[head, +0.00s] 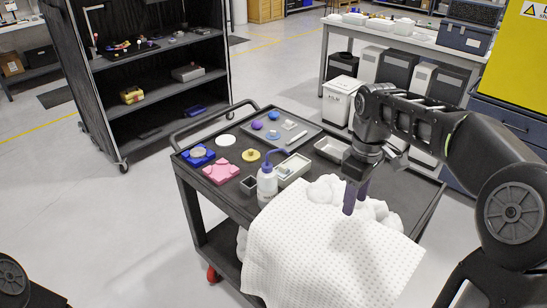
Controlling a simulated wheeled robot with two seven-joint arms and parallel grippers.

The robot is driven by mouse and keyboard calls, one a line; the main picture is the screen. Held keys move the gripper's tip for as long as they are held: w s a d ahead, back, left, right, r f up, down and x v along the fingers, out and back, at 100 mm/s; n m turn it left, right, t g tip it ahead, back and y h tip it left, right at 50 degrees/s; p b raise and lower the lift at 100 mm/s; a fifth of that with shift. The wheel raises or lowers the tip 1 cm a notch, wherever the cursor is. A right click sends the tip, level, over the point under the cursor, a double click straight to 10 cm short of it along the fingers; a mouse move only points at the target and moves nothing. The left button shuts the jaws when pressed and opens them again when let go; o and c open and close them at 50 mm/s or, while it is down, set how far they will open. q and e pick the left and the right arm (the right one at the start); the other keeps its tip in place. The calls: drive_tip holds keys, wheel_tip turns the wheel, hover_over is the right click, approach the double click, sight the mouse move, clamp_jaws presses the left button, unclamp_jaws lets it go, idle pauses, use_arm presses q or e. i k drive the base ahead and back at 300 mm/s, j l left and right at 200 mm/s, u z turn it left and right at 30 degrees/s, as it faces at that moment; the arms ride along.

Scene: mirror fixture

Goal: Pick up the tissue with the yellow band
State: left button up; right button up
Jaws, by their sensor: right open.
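Several white crumpled tissues (325,190) lie in a heap on the right part of the black cart, behind a white dimpled cloth (330,255) that drapes over the cart's front edge. I cannot make out a yellow band on any tissue; part of the heap is hidden by my gripper. My right gripper (356,198) points down at the heap with its purple fingers, open. The fingertips are at or just above the tissues; I cannot tell whether they touch. My left gripper is not in view.
The cart (215,205) also holds a wash bottle (267,184) close left of the heap, a white tray (293,169), a grey tray (331,149), a pink block (221,172), a blue block (198,155) and a yellow disc (251,155). A shelf (150,80) stands behind left.

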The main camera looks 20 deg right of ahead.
sight(283, 171)
drive_tip(key=i, duration=0.65)
drive_tip(key=i+j, duration=0.15)
drive_tip(key=i, duration=0.45)
